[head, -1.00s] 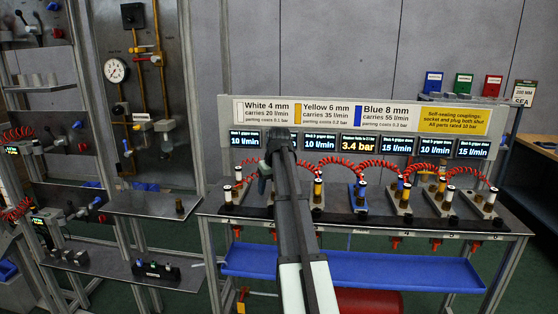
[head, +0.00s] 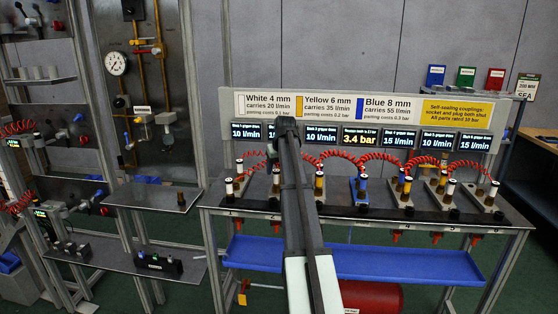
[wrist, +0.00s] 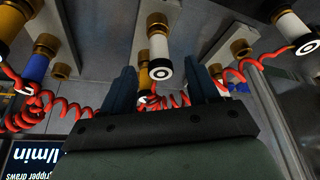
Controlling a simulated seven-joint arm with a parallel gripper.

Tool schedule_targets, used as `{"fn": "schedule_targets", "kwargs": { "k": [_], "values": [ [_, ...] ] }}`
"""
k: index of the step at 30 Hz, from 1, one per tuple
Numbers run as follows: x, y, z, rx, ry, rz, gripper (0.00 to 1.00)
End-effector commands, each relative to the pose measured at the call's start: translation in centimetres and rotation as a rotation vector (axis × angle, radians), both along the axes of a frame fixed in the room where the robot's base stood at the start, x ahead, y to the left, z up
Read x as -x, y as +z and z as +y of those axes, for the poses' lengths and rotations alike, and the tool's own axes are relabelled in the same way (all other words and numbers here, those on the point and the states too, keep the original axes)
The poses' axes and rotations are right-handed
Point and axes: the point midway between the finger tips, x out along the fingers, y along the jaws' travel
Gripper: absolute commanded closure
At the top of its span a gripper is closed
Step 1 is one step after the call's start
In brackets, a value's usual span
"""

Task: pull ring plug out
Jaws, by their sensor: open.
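My gripper (head: 286,124) is in front of the display row in the head view; the arm hides its fingers there. In the wrist view my gripper (wrist: 160,74) is open, one dark finger on each side. A white-sleeved plug (wrist: 159,45) with a black-and-white ringed end in a brass collar appears between and beyond the fingertips, apparently untouched. A yellow plug (wrist: 145,78) is partly hidden behind it. Other plugs, a white one (wrist: 288,26) and a yellow one (wrist: 10,22), are at the sides. I cannot tell which is the ring plug.
Red coiled hoses (wrist: 60,112) run close beside the fingers. The bench (head: 335,222) carries a row of plug stations, including a blue plug (head: 362,187), below several displays. A blue tray (head: 360,264) hangs beneath. A panel rack stands at left.

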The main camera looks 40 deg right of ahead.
Motion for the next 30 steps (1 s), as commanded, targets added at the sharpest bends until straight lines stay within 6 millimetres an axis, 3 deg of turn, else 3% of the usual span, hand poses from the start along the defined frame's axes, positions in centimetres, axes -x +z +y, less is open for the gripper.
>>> {"fn": "schedule_targets", "kwargs": {
  "k": [6,12,25,30],
  "values": [
    [-1.2,-3.0,-0.4,-0.001,0.000,0.002,0.40],
    [-1.8,-4.6,-0.5,0.000,0.000,0.001,0.40],
    [-2.0,-5.2,-0.6,0.000,0.000,0.001,0.40],
    [-2.0,-5.2,-0.6,0.000,0.000,0.001,0.55]
  ]
}}
